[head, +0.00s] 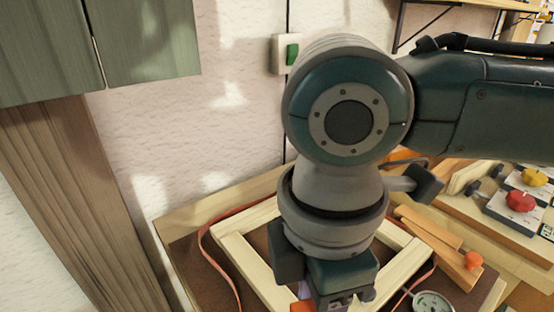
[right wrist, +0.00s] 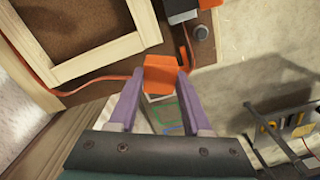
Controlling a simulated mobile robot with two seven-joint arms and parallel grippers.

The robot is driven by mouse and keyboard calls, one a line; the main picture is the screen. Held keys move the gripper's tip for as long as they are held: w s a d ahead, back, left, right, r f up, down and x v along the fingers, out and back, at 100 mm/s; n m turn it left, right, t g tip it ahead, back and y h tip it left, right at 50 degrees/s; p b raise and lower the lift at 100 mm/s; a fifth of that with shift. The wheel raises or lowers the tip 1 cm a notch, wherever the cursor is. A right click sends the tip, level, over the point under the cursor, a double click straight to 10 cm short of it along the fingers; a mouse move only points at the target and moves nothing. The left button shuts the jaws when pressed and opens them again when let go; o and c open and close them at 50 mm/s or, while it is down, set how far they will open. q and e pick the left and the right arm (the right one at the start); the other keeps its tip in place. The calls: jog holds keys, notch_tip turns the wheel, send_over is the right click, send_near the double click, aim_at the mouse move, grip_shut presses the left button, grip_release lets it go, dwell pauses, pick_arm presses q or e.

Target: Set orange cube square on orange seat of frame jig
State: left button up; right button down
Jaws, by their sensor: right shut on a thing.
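My right gripper (right wrist: 158,85) is shut on the orange cube (right wrist: 160,74), which sits between its purple fingertips in the right wrist view. The cube is close to a corner of the pale wooden frame jig (right wrist: 95,50); I cannot tell whether it touches anything beneath. In the head view my right arm hangs over the frame jig (head: 247,262) and hides much of it. An orange patch shows at the bottom edge there, beside a purple finger; I cannot tell whether it is cube or seat. No orange seat is clearly visible. My left gripper is out of view.
An orange strap (head: 213,254) runs loosely around the jig. Small boxes with a red knob (head: 520,200) and yellow knob stand farther right. A wall rises behind.

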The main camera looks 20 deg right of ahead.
jog(key=s+f+n+b, duration=0.1)
jog(key=f+b, duration=0.1)
jog(key=f, duration=0.1)
jog(key=a+f+n+b, duration=0.1)
jog(key=f+n+b, duration=0.1)
jog(key=f, duration=0.1)
jog(key=s+a+f+n+b, duration=0.1)
jog(key=f+b, duration=0.1)
jog(key=f, duration=0.1)
jog(key=shift+s+a+f+n, duration=0.1)
jog(key=shift+s+f+n, duration=0.15)
jog(key=shift+s+n, duration=0.15)
jog(key=shift+f, duration=0.55)
jog(key=shift+f+b, duration=0.4)
jog(key=shift+f, duration=0.2)
jog(key=shift+c, duration=1.3)
grip_release()
jog(key=shift+r, duration=0.1)
